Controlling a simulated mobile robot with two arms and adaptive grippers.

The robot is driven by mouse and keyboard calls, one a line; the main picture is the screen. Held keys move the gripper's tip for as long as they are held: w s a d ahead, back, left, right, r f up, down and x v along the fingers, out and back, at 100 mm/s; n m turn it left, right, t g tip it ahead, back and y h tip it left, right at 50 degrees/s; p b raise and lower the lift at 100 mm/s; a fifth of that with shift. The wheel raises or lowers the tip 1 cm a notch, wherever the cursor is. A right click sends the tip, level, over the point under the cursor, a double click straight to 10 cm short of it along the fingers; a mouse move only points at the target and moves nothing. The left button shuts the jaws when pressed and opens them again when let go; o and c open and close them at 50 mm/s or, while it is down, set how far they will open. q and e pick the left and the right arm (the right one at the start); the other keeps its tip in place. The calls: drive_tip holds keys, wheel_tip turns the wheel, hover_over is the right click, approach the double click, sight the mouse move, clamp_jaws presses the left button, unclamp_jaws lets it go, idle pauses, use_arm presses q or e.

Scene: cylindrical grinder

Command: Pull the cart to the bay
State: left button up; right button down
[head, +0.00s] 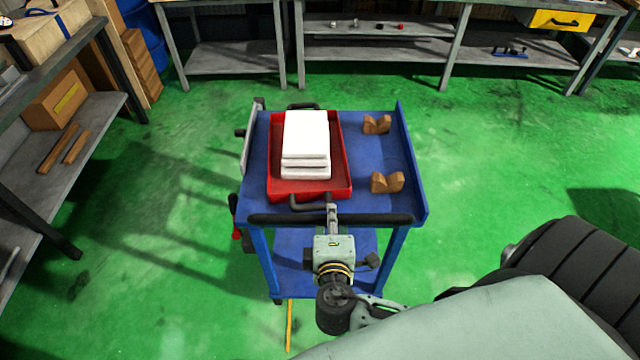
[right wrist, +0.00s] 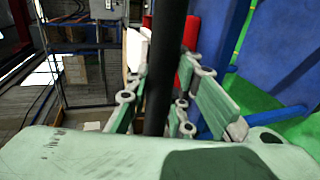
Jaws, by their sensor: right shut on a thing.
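The blue cart (head: 355,160) stands on the green floor in front of me, with its black push handle (head: 385,219) on the near side. My right gripper (head: 333,214) is shut on this handle near its middle. In the right wrist view the fingers (right wrist: 165,100) lie on both sides of the dark handle bar (right wrist: 166,50). On the cart top sit a red tray (head: 345,165) with a stack of white blocks (head: 306,140) and two brown V-shaped blocks (head: 376,124) (head: 387,182). No marked bay can be made out. My left gripper is not in view.
Grey workbenches (head: 380,50) line the back. A shelf (head: 70,160) with boxes stands at the left, and a blue barrel (head: 145,35) is behind it. A yellow strip (head: 289,325) lies below the cart's near left corner. Green floor is open on both sides of the cart.

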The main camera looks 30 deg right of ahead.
drive_tip(key=s+a, duration=0.6)
drive_tip(key=s, duration=0.5)
drive_tip(key=shift+a+f, duration=0.25)
drive_tip(key=shift+a, duration=0.15)
drive_tip(key=c, duration=1.7)
unclamp_jaws()
drive_tip(key=shift+s+r, duration=0.1)
drive_tip(key=o, duration=0.3)
drive_tip(key=shift+r, duration=0.1)
drive_tip(key=shift+o, duration=0.2)
drive_tip(key=s+a+r+p, duration=0.4)
drive_tip(key=s+r, duration=0.1)
drive_tip(key=s, duration=0.1)
drive_tip(key=shift+s+p, duration=0.3)
drive_tip(key=shift+p, duration=0.1)
